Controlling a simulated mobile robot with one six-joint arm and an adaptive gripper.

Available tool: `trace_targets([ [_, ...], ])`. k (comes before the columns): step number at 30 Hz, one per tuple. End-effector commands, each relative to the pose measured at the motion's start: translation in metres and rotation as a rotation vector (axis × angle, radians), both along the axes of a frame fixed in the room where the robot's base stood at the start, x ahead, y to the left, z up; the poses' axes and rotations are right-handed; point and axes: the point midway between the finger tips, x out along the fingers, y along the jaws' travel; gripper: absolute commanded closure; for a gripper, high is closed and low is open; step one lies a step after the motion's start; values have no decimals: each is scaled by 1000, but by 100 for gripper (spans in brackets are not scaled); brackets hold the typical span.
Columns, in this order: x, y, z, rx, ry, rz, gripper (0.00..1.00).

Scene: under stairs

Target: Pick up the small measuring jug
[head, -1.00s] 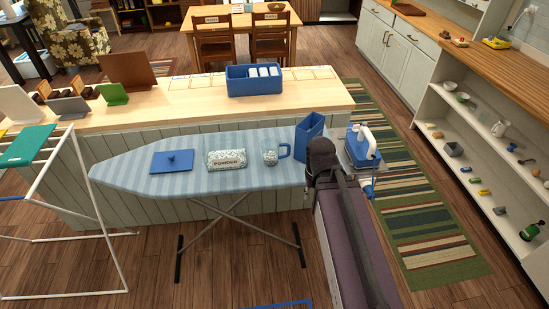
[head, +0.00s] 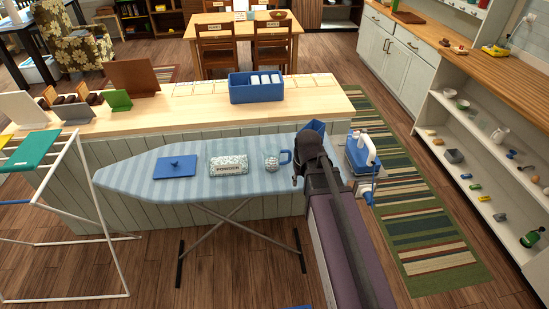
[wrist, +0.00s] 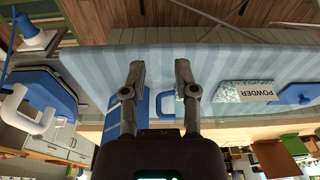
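The small measuring jug (head: 271,164) stands on the ironing board, a clear speckled cup with a blue handle on its right side. In the wrist view its blue handle (wrist: 164,103) shows between my gripper's fingers, and its body is mostly hidden behind the right finger. My gripper (wrist: 160,65) is open with nothing between the fingertips. In the head view my arm's end is just right of the jug, over the board's right part; its fingertips are not clear there.
A powder packet (head: 229,164) and a blue lid (head: 176,167) lie left of the jug on the ironing board (head: 135,170). A blue upright box (head: 316,127) is partly hidden behind my gripper. The counter is behind.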

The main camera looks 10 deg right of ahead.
Motion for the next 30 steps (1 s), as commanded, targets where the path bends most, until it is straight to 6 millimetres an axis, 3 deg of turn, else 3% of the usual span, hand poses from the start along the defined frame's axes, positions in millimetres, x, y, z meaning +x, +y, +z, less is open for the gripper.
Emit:
trace_targets([
  [1,26,-1,8,2,-29,8,62],
  [6,90,-5,22,9,-135,38,62],
  [12,143,-9,35,9,-230,61,62],
  [18,159,-11,39,9,-264,70,62],
  [30,159,-11,37,9,-264,69,62],
])
